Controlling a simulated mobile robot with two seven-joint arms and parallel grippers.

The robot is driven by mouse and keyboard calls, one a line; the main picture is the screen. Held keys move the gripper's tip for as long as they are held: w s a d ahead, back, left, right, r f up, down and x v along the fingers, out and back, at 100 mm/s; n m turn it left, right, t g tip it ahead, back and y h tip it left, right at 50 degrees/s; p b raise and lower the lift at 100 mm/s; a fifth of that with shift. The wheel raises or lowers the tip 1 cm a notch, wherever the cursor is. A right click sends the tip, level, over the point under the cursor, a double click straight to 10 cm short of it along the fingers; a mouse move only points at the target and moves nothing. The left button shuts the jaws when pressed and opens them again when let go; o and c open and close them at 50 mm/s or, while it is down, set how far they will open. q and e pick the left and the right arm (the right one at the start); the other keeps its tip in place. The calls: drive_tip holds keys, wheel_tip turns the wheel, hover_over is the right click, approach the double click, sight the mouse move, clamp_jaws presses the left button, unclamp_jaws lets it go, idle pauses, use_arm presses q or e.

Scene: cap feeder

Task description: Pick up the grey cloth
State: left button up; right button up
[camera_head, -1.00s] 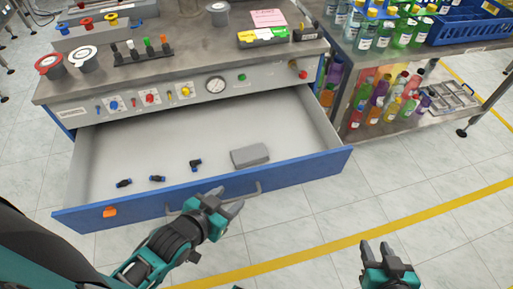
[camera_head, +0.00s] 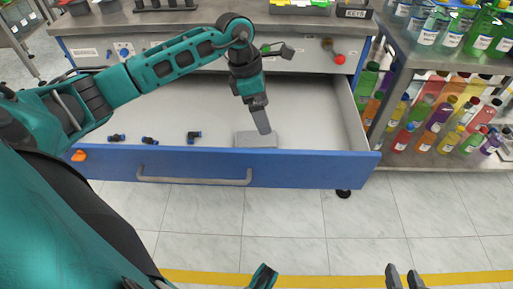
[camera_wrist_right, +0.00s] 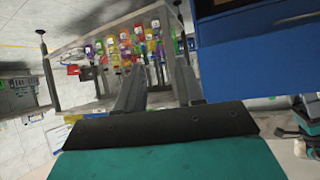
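The grey cloth (camera_head: 247,140) is a small folded block lying in the open drawer (camera_head: 320,170), close behind its blue front panel. My left gripper (camera_head: 262,122) points down into the drawer, with its fingertips at the cloth. The fingers line up in this view, so their gap is hidden, and I cannot tell whether they touch the cloth. My right gripper (camera_head: 405,278) is at the bottom edge, in front of the drawer and away from the cloth. In the right wrist view its two fingers (camera_wrist_right: 158,85) stand apart with nothing between them.
Several small blue-black fittings (camera_head: 150,140) lie in the drawer left of the cloth. The drawer handle (camera_head: 195,180) sticks out in front. A shelf rack with coloured bottles (camera_head: 440,125) stands at the right. The tiled floor before the drawer is clear, with a yellow line (camera_head: 330,280).

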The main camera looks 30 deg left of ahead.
use_arm(q)
drive_tip(key=a+y, duration=0.2)
drive_tip(key=a, duration=0.2)
drive_tip(key=b, duration=0.2)
hover_over(256, 138)
drive_tip(key=f, duration=0.5)
drive_tip(key=shift+s+a+f, duration=0.3)
drive_tip(key=shift+a+f, duration=0.05)
drive_tip(key=shift+f, duration=0.05)
drive_tip(key=shift+w+d+f, duration=0.1)
drive_tip(key=shift+f, duration=0.65)
drive_tip(key=f+b, duration=0.1)
drive_tip(key=f, duration=0.1)
drive_tip(key=f+b, duration=0.1)
drive_tip(key=f, duration=0.1)
drive_tip(key=shift+w+d+f, duration=0.1)
drive_tip(key=shift+d+f, duration=0.1)
drive_tip(key=shift+f, duration=0.25)
drive_tip(key=shift+c, duration=0.6)
drive_tip(key=c, duration=1)
use_arm(e)
drive_tip(key=shift+w+a+f, duration=0.1)
drive_tip(key=shift+a+f, duration=0.2)
drive_tip(key=shift+f, duration=0.35)
drive_tip(key=shift+w+a+f, duration=0.1)
drive_tip(key=shift+a+f, duration=0.2)
drive_tip(key=shift+f, duration=0.3)
use_arm(q)
drive_tip(key=shift+r, duration=0.2)
